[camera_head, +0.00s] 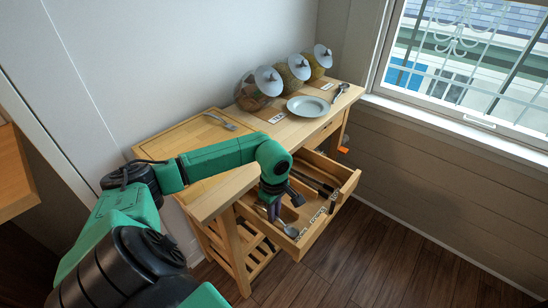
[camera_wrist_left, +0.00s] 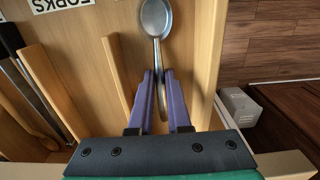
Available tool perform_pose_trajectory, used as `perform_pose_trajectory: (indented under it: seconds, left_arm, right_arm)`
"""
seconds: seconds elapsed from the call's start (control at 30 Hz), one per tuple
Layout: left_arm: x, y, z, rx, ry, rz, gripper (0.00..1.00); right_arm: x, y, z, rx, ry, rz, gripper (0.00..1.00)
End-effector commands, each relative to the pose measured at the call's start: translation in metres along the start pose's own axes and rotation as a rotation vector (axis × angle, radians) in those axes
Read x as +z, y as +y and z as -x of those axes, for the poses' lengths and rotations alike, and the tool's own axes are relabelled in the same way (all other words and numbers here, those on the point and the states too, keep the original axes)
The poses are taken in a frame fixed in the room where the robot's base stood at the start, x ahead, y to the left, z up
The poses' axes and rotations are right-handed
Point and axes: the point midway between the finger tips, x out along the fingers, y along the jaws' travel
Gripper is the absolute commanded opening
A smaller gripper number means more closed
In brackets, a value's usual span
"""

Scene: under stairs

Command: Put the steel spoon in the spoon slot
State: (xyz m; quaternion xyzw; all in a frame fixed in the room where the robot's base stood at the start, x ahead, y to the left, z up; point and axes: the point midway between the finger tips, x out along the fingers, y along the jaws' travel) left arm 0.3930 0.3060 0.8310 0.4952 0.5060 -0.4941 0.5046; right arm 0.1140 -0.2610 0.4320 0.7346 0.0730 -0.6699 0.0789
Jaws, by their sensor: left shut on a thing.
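A grey metal spoon (camera_wrist_left: 156,18) is between the purple fingers of my left gripper (camera_wrist_left: 161,95), which is shut on its handle. The spoon's bowl points toward the drawer's front. In the head view my left gripper (camera_head: 274,209) points down into the open wooden drawer (camera_head: 347,190), at its left end. The spoon also shows there (camera_head: 290,231), in or just above the leftmost slot, behind the leftmost label (camera_head: 302,234). I cannot tell whether it touches the drawer floor. My right gripper is out of view.
Dark utensils (camera_head: 312,183) lie in the drawer's farther slots, past thin wooden dividers (camera_wrist_left: 118,75). A fork (camera_head: 220,121), a plate (camera_head: 308,106), another spoon (camera_head: 340,92) and three lidded jars (camera_head: 258,90) are on the tabletop. The wooden floor right of the drawer is clear.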

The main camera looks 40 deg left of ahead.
Motion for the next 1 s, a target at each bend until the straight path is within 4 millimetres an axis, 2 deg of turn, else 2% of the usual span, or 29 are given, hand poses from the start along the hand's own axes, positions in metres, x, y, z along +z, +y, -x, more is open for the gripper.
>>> perform_pose_trajectory:
  seconds: [0.03,0.1,0.43,0.57,0.77,1.0]
  left_arm:
    - [0.000,0.000,0.000,0.001,0.000,0.000,0.27]
    - [0.000,0.000,0.000,0.000,0.000,0.000,0.51]
    - [0.000,0.000,0.001,0.000,0.000,0.000,0.51]
    - [-0.001,0.001,0.012,0.004,0.000,0.001,0.51]
    - [-0.001,0.002,0.053,0.007,0.001,0.000,0.51]
    - [0.000,0.001,0.119,0.007,-0.001,0.000,0.51]
  right_arm:
    - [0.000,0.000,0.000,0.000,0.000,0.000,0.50]
    - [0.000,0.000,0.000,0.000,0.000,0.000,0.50]
    - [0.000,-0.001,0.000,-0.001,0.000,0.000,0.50]
    - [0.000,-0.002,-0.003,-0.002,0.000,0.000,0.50]
    - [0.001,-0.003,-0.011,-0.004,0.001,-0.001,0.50]
    - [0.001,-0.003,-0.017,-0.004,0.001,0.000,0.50]
